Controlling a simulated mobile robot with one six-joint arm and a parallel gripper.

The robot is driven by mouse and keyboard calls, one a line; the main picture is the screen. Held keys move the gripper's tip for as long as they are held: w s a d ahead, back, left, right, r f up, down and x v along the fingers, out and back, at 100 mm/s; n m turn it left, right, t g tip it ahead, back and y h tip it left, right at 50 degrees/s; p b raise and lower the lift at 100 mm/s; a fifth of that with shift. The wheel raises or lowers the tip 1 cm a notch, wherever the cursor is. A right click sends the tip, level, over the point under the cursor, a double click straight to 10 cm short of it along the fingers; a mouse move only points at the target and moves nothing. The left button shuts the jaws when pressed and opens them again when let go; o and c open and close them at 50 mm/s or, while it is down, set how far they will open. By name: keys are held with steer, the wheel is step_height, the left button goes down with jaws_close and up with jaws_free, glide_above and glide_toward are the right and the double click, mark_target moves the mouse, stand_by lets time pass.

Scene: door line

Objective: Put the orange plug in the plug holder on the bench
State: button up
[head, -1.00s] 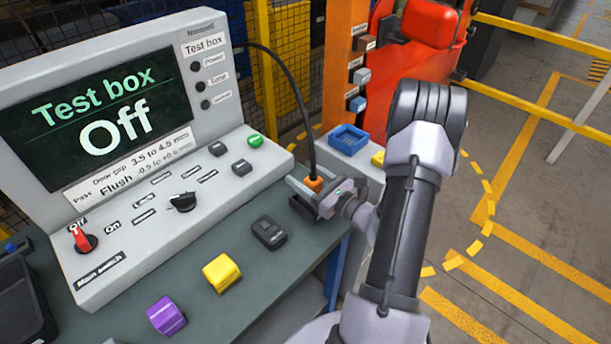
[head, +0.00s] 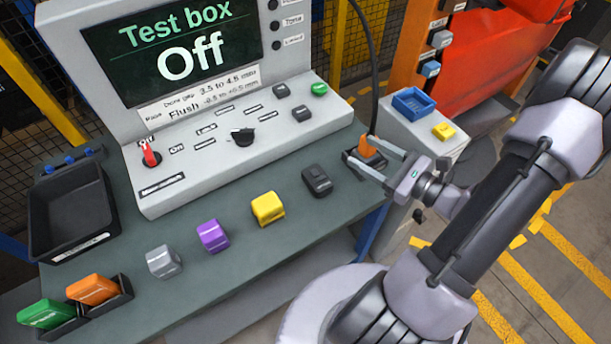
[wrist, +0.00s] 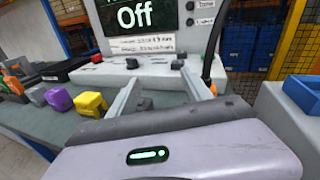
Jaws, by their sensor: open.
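The orange plug (head: 368,147), with a black cable rising from it, sits upright at the black plug holder (head: 376,162) on the bench's right end. How deep it is seated is partly hidden by my fingers. My gripper (head: 361,147) is open, its two fingers reaching to the plug from the right. In the head view the plug shows near the fingertips, not clamped. In the wrist view my open fingers (wrist: 158,82) point at the test box, and the plug (wrist: 212,88) with its cable shows just right of the right finger.
The test box (head: 240,130) reads Off. On the bench (head: 215,290) stand a dark grey block (head: 317,181) and yellow (head: 268,208), purple (head: 212,236) and grey blocks (head: 163,261). A black tray (head: 72,210) is at left. A blue bin (head: 413,103) stands on a side stand.

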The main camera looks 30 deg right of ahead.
steer(key=s+a+r+n+g+y, duration=0.15)
steer(key=a+r+n+g, duration=0.25)
steer(key=a+n+g, duration=0.55)
steer(key=s+a+r+n+g+y, duration=0.1)
steer(key=s+a+r+n+g, duration=0.2)
steer(key=a+n, duration=0.7)
steer(key=s+a+r+n+t+h, duration=0.2)
steer(key=s+a+r+n+h, duration=0.2)
steer(key=r, duration=0.4)
steer(key=a+n+h, duration=0.1)
steer(key=n+h, duration=0.1)
steer(key=shift+a+h, duration=0.35)
steer(key=shift+n, duration=0.25)
steer(key=shift+d, duration=0.1)
